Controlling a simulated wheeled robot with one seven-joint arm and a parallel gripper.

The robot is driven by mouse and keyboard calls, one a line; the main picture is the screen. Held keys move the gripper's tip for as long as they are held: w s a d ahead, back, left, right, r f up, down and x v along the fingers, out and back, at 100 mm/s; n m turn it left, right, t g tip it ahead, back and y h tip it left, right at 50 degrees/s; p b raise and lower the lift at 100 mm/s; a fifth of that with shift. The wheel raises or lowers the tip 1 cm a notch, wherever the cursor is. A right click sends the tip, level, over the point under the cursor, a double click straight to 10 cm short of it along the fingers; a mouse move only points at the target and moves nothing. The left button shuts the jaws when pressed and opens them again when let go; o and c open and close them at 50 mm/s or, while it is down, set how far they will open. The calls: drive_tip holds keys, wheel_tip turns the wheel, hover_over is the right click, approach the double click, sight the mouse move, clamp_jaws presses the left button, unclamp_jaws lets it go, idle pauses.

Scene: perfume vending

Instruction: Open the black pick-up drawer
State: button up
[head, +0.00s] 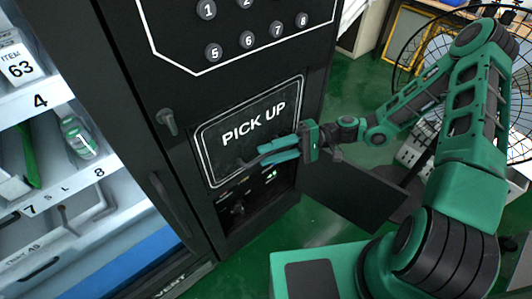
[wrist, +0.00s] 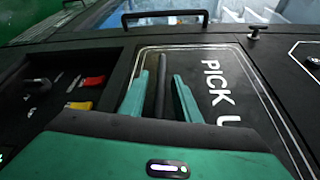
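The black pick-up drawer (head: 225,150) is a panel on the vending machine's front, with a pale outline and the words PICK UP. It also shows in the wrist view (wrist: 230,62). It looks shut. A dark bar handle (wrist: 160,92) stands out from it near its lower edge. My gripper (head: 262,154) is at the lower part of the panel. In the wrist view my gripper (wrist: 161,76) has its two teal fingers apart, one on each side of the bar, with gaps visible. In the head view the fingers hide part of the handle.
Below the drawer is an open compartment (head: 245,200) with coloured switches; its black door (head: 350,190) is swung out to the right under my arm. A keypad (head: 245,25) is above. Glass-fronted shelves (head: 45,105) are at left. A large fan (head: 425,65) stands at right.

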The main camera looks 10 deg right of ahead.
drive_tip(key=shift+s+a, duration=0.1)
drive_tip(key=shift+a, duration=0.3)
drive_tip(key=shift+c, duration=0.2)
